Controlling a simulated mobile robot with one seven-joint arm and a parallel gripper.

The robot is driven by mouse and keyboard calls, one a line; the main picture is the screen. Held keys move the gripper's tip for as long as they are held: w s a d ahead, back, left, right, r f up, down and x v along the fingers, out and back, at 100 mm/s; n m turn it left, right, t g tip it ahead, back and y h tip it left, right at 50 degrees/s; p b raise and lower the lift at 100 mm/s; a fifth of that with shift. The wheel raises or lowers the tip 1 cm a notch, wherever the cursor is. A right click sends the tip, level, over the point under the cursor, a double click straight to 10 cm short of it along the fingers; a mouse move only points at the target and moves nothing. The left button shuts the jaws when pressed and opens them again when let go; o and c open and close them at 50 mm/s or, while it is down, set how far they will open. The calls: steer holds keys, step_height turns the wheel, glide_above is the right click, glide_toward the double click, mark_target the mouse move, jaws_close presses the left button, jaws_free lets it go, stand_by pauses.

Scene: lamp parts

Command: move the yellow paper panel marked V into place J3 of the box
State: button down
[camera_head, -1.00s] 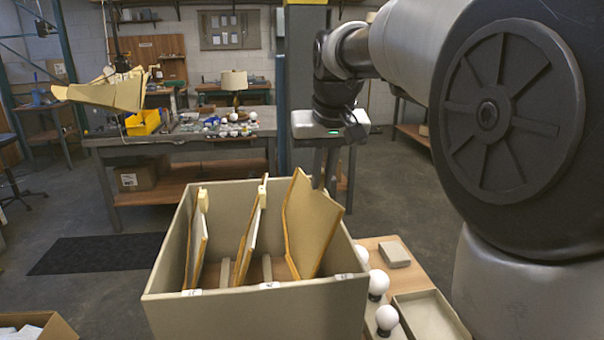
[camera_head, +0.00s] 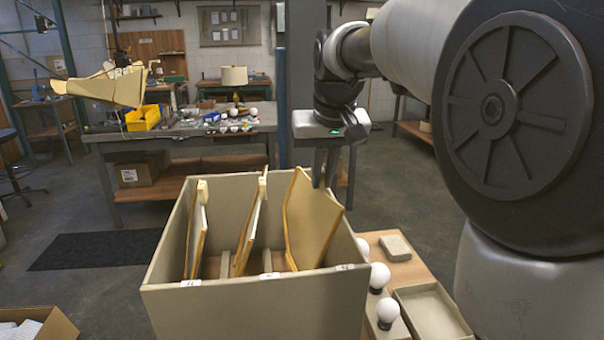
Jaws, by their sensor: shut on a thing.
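The open beige box (camera_head: 225,315) stands in front of me, with small white labels along its front rim, too small to read. My gripper (camera_head: 326,184) reaches down over the box's right rear part, shut on the upper right edge of a yellowish panel (camera_head: 310,222). This panel stands tilted inside the box's right part, its lower end inside the box. I cannot read a V on it or tell whether it sits in a slot. Two other panels, the left one (camera_head: 197,240) and the middle one (camera_head: 251,226), stand in the box, each with a pale clip at its top.
White bulbs (camera_head: 388,311), a small beige block (camera_head: 395,248) and a shallow tray (camera_head: 433,312) lie right of the box. A workbench (camera_head: 190,137) with a yellow bin (camera_head: 142,117) is behind it. A folded paper shade (camera_head: 110,86) hangs at upper left.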

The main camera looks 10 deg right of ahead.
steer(key=shift+f+b, duration=0.3)
steer(key=shift+f, duration=0.35)
stand_by(1.2)
steer(key=shift+r, duration=0.1)
stand_by(0.3)
steer(key=c, duration=2.2)
jaws_free()
steer(key=o, duration=0.5)
steer(key=shift+c, duration=0.2)
steer(key=p+v, duration=0.4)
steer(key=v, duration=1.3)
steer(key=s+f+p, duration=0.4)
steer(key=s+p, duration=0.1)
steer(key=s, duration=0.4)
steer(key=s+f+t+p, duration=0.1)
steer(key=s+f+p, duration=0.3)
steer(key=s, duration=0.6)
steer(key=shift+p, duration=1.15)
